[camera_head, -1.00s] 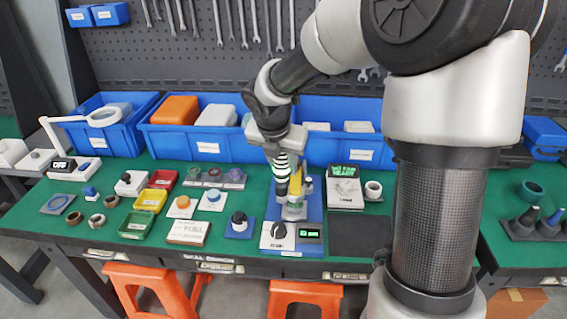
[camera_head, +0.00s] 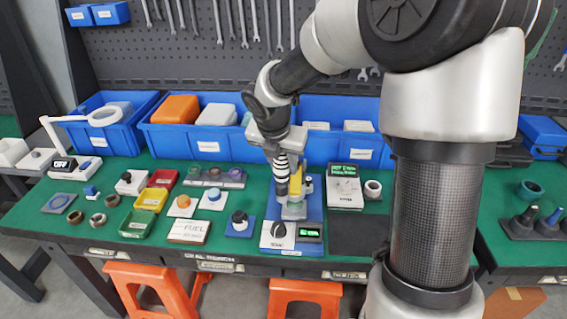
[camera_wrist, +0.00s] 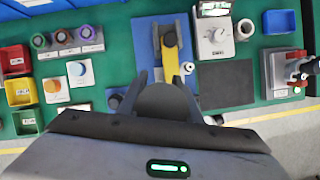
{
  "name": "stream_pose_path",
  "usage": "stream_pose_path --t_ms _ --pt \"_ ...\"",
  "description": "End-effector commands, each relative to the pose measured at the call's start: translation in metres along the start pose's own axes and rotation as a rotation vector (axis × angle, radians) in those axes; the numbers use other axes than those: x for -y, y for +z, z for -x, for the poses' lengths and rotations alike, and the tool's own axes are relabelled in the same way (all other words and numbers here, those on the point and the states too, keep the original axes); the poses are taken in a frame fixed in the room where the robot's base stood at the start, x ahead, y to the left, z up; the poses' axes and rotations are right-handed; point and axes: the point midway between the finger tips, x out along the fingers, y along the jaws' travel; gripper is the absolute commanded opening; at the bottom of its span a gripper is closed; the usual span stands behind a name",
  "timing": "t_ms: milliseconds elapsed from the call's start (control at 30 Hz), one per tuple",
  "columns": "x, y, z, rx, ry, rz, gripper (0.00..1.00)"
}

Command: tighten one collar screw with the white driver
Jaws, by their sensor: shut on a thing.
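My gripper (camera_head: 279,150) is over the blue-based test fixture (camera_head: 311,214) and is shut on the white driver (camera_head: 282,172), which shows light and dark bands and points down. In the wrist view my gripper (camera_wrist: 164,88) has a finger on each side of a dark round piece. The driver's lower end is close to the fixture's yellow part (camera_head: 296,186) and grey collar area (camera_head: 293,210). I cannot tell whether the tip sits in a collar screw; the screws are too small to make out. The yellow part also shows in the wrist view (camera_wrist: 170,65).
A white instrument with a lit green display (camera_head: 345,188) stands right of the fixture. A knob block (camera_head: 239,222) stands to its left. Blue bins (camera_head: 205,143) line the back. A dark stand (camera_head: 521,230) with other drivers is at the far right. The dark mat (camera_head: 358,235) is bare.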

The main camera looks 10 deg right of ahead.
Motion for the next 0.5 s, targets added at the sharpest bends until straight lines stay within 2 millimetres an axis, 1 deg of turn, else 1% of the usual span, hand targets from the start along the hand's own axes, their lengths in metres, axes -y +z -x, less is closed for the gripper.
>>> stream_pose_path --t_ms 500 --pt "-0.001 0.013 0.030 0.001 0.000 0.001 0.04"
